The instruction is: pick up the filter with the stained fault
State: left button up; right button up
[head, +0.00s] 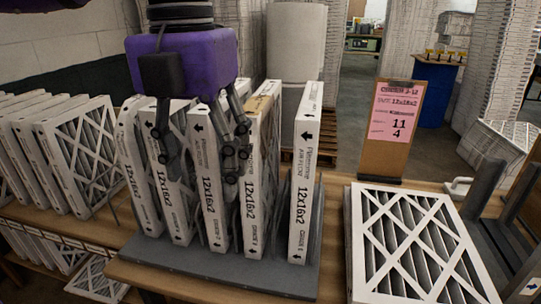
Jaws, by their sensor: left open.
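Several white-framed filters marked 12x16x2 stand upright in a row on a grey base (215,268) on the wooden table. The fourth from the left, the stained filter (256,190), has a tan-brown patch on its top edge. My left gripper (200,162) is open and comes down from above, left of the stained filter. Its fingers straddle the upper part of the third filter (212,205); I cannot tell whether they touch it. The right fingers partly cover the gap beside the stained filter. My right gripper is not in view.
A plain filter (305,170) stands right of the stained one, with a gap between. More filters (80,155) lean at the left. Filters lie flat (415,245) at the right, near a pink sign (396,112) on a brown board. Dark grey uprights (485,190) stand at the right edge.

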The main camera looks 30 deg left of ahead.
aim_at(259, 189)
jog(key=i+j, duration=0.2)
jog(key=i, duration=0.35)
jog(key=i+j, duration=0.2)
jog(key=i, duration=0.3)
